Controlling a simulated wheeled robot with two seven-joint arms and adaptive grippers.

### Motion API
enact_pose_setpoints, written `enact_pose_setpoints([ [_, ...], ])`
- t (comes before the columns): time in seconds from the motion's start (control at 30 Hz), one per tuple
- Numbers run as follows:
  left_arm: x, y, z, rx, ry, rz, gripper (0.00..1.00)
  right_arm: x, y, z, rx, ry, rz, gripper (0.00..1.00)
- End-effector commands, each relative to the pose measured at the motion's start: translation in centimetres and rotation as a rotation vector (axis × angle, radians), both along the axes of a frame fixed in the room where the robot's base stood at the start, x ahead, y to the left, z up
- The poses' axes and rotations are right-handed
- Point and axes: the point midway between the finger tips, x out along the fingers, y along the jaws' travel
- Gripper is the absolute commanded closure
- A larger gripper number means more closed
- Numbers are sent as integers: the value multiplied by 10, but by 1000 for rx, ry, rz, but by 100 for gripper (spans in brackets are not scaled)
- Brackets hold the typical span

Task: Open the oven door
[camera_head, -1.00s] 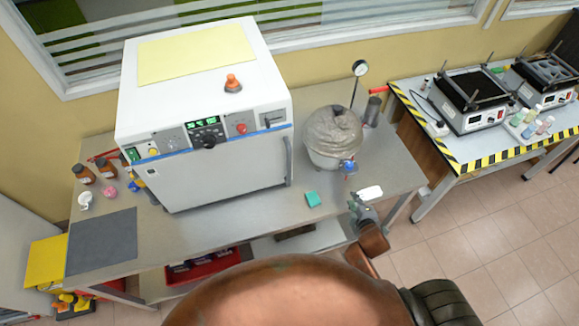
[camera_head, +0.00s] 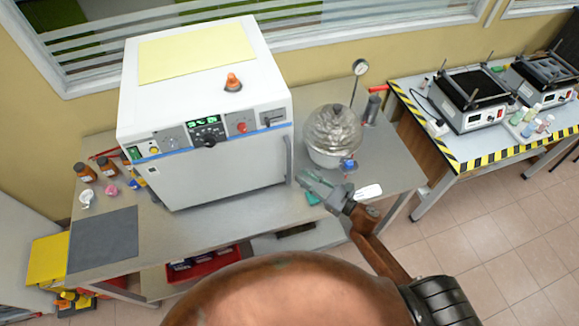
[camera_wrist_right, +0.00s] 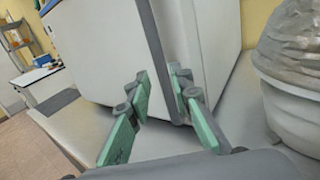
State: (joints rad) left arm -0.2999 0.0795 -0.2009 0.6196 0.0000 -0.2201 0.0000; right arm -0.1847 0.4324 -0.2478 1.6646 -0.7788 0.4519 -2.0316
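The white oven (camera_head: 220,170) stands on the grey bench in the head view, its front door shut. Its grey vertical door handle (camera_head: 288,158) is at the door's right edge. My right gripper (camera_head: 304,179) is just right of the handle's lower end, its fingers pointing toward it. In the right wrist view my right gripper (camera_wrist_right: 160,82) is open. The grey handle (camera_wrist_right: 153,45) runs down between the two green-padded fingers, with a gap to the left finger; contact on the right cannot be told. My left gripper is not in view.
A foil-covered white vessel (camera_head: 333,138) stands right of the oven, close to my right gripper. Brown bottles (camera_head: 86,173) stand left of the oven. The bench in front of the door is mostly clear.

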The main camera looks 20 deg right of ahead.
Motion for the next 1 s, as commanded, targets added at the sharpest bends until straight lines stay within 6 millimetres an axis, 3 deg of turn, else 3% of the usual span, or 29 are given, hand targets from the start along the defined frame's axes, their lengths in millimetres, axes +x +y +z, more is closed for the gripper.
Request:
enact_pose_setpoints([
  [0.5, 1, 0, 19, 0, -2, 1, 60, 56, 40, 2, 4, -1, -2, 80],
  [0.83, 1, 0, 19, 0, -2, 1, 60, 60, 43, 1, 3, 0, -2, 80],
  [1.0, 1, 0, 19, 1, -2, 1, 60, 59, 43, 1, 3, 0, -2, 90],
])
